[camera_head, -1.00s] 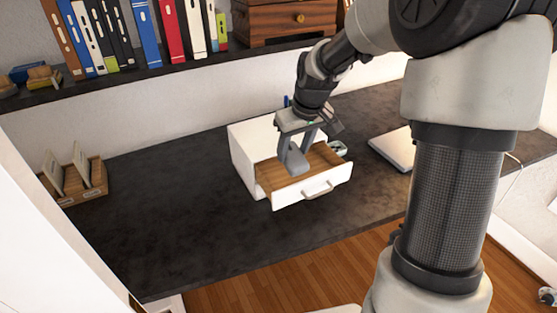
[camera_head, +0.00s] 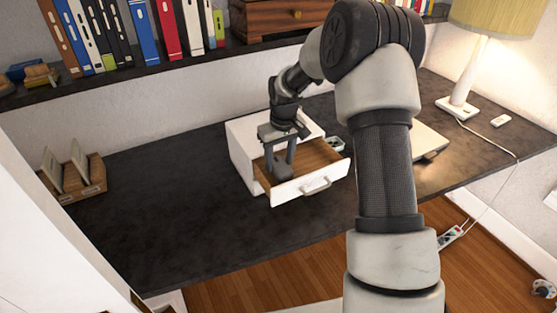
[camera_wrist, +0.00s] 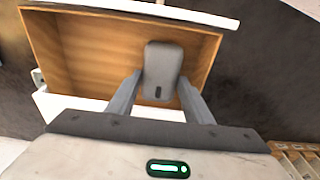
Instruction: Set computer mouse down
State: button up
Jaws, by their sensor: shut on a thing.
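My gripper (camera_head: 279,158) points down over the open drawer (camera_head: 312,186) of a small white cabinet (camera_head: 240,150) on the dark desk. It is shut on the grey computer mouse (camera_head: 283,172), which is at the left part of the drawer in the head view. In the wrist view the mouse (camera_wrist: 162,66) sits between the fingertips of my gripper (camera_wrist: 159,82), above the drawer's wooden floor (camera_wrist: 95,55). I cannot tell whether the mouse touches the drawer floor.
A letter holder (camera_head: 88,178) stands at the left, and a pale flat thing (camera_head: 428,142) and a lamp (camera_head: 463,105) at the right. The desk's left middle is clear.

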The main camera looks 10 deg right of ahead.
jog(key=shift+w+a+g, duration=0.1)
jog(key=shift+w+g, duration=0.25)
jog(key=shift+g, duration=0.35)
jog(key=shift+f, duration=0.75)
jog(key=shift+s+f, duration=0.1)
jog(key=o, duration=1.1)
